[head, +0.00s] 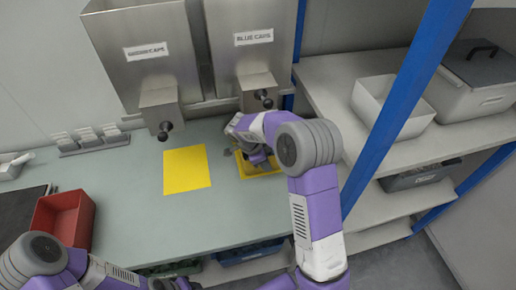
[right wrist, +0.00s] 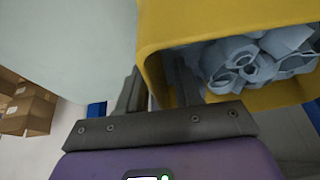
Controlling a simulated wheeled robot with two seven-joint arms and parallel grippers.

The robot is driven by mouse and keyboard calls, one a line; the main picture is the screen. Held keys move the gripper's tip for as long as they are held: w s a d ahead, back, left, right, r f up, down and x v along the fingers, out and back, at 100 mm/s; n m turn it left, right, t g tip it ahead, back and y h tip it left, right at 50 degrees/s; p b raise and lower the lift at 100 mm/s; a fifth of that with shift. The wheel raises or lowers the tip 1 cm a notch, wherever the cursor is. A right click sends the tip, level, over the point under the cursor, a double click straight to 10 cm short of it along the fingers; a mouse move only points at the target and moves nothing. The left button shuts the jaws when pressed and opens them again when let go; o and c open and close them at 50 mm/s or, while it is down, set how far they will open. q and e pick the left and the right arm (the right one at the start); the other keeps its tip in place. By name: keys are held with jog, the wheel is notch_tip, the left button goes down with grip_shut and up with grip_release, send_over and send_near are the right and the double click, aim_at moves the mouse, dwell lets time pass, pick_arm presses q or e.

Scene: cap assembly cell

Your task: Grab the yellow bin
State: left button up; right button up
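The yellow bin (head: 268,172) stands on the grey-green worktop, below the right dispenser, and my right arm partly hides it in the head view. In the right wrist view the yellow bin (right wrist: 215,22) holds several blue-grey caps (right wrist: 262,62). My right gripper (head: 256,158) is at the bin. In the right wrist view its fingers (right wrist: 157,82) straddle one bin wall, one finger outside and one inside, with the wall filling the gap between them. My left arm shows at the bottom left of the head view; its gripper is out of frame.
A flat yellow mat (head: 187,170) lies left of the bin. A red bin (head: 66,217) stands at the left. Two steel dispensers (head: 145,50) hang above the worktop. A blue shelf post (head: 400,95) and white bin (head: 392,106) are at the right.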

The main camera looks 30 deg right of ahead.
dwell(0.3)
grip_shut()
dwell(1.3)
